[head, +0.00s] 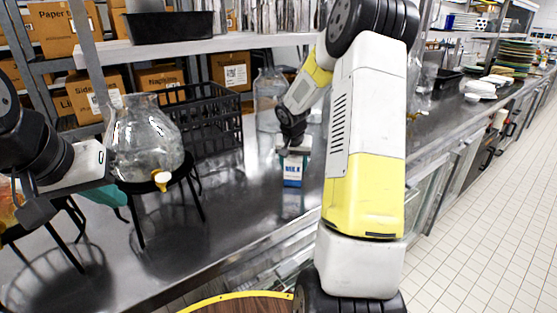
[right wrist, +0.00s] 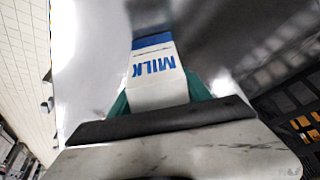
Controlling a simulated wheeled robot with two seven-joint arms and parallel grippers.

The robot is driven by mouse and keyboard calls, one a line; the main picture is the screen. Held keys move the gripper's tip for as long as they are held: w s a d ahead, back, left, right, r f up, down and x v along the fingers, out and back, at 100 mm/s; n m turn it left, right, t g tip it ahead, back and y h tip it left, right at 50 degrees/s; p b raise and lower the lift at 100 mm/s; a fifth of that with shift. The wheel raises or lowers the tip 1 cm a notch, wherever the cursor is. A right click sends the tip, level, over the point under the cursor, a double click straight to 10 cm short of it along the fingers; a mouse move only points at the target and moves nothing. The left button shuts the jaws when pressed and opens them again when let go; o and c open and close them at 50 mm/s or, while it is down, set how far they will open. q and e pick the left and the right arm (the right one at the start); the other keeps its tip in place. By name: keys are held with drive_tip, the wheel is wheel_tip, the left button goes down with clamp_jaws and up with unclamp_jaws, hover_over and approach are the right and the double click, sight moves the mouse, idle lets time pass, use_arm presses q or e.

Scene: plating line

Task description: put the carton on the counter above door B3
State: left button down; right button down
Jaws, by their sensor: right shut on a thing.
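The carton (head: 293,172) is a small white and blue milk carton, upright in the head view at the counter (head: 240,210). My right gripper (head: 293,150) is shut on its upper part from above. In the right wrist view the carton (right wrist: 155,75) shows blue "MILK" lettering between the teal fingers. A reflection lies directly under the carton; I cannot tell whether its base touches the counter. My left gripper (head: 38,207) is at the left edge, partly out of frame, and its fingers are not clear. No door label B3 is readable; my right arm hides part of the counter front.
A glass dispenser (head: 143,140) on a black stand is left of the carton, with a black crate (head: 205,122) behind it. A glass jar (head: 268,95) stands behind the carton. Plates (head: 490,82) are far right. Bare counter lies in front of the carton.

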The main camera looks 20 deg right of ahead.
drive_tip(key=shift+f, duration=0.1)
drive_tip(key=shift+c, duration=2.4)
unclamp_jaws()
drive_tip(key=v, duration=1.3)
drive_tip(key=s+a+r+n+y, duration=0.1)
drive_tip(key=s+a, duration=0.3)
drive_tip(key=s, duration=0.5)
drive_tip(key=s+a+r+n+t+y, duration=0.1)
drive_tip(key=s+a+r+n, duration=0.2)
drive_tip(key=s, duration=0.6)
drive_tip(key=s+a+r+n+t+y, duration=0.1)
drive_tip(key=s+a+r, duration=0.3)
drive_tip(key=s, duration=0.5)
drive_tip(key=shift+a+n+y, duration=0.4)
drive_tip(key=shift+a+y, duration=0.2)
drive_tip(key=shift+a, duration=0.65)
drive_tip(key=shift+s+r, duration=0.1)
